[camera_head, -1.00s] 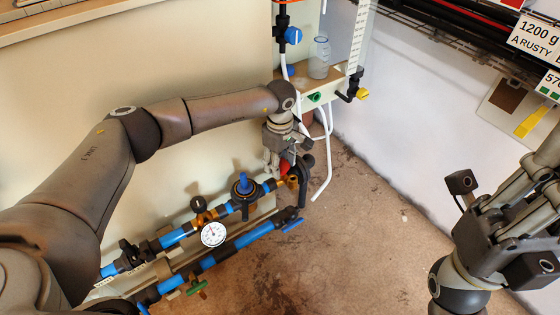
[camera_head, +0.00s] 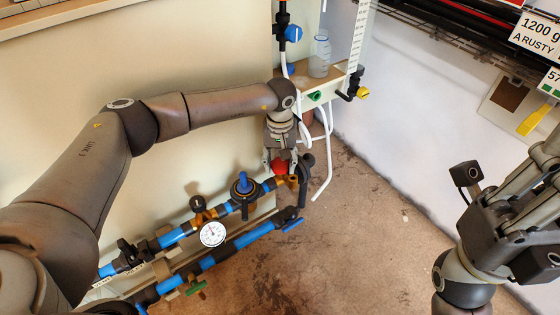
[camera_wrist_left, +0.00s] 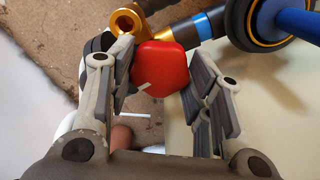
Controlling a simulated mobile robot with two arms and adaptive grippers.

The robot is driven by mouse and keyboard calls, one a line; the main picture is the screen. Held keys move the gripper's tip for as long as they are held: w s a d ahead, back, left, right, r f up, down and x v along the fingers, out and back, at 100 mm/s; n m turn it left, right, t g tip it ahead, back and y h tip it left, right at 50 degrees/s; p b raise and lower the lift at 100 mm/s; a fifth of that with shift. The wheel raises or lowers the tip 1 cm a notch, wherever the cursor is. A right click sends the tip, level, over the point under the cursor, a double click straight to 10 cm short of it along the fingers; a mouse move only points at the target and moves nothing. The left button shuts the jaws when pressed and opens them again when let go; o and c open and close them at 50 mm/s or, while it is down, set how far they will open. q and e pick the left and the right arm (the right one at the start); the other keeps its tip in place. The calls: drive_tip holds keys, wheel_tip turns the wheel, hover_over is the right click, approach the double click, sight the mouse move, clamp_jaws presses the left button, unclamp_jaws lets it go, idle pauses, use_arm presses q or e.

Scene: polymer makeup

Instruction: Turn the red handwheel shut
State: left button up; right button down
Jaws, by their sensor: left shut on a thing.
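The red handwheel (camera_head: 281,168) sits on a brass valve (camera_head: 293,181) at the right end of the upper pipe. In the left wrist view the handwheel (camera_wrist_left: 160,69) is a rounded red knob with a pale mark near its lower edge. My left gripper (camera_head: 281,166) is at the handwheel, with one finger on each side of it. In the left wrist view its grey finger pads (camera_wrist_left: 158,82) flank the knob and are shut on it. The brass fitting (camera_wrist_left: 127,20) shows just beyond the knob. My right gripper's fingers are not clearly seen; its arm is at the right edge.
Blue pipes carry a round gauge (camera_head: 212,234), a blue-topped valve (camera_head: 243,187) and a green-handled valve (camera_head: 197,287). A shelf (camera_head: 328,88) with a clear bottle (camera_head: 319,54) stands behind the gripper. White hoses hang beside it. The floor at centre right is clear.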

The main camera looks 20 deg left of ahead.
sight(280, 163)
use_arm(q)
drive_tip(key=shift+m, duration=0.7)
drive_tip(key=o, duration=1)
drive_tip(key=shift+r, duration=0.15)
wheel_tip(280, 163, up, 12)
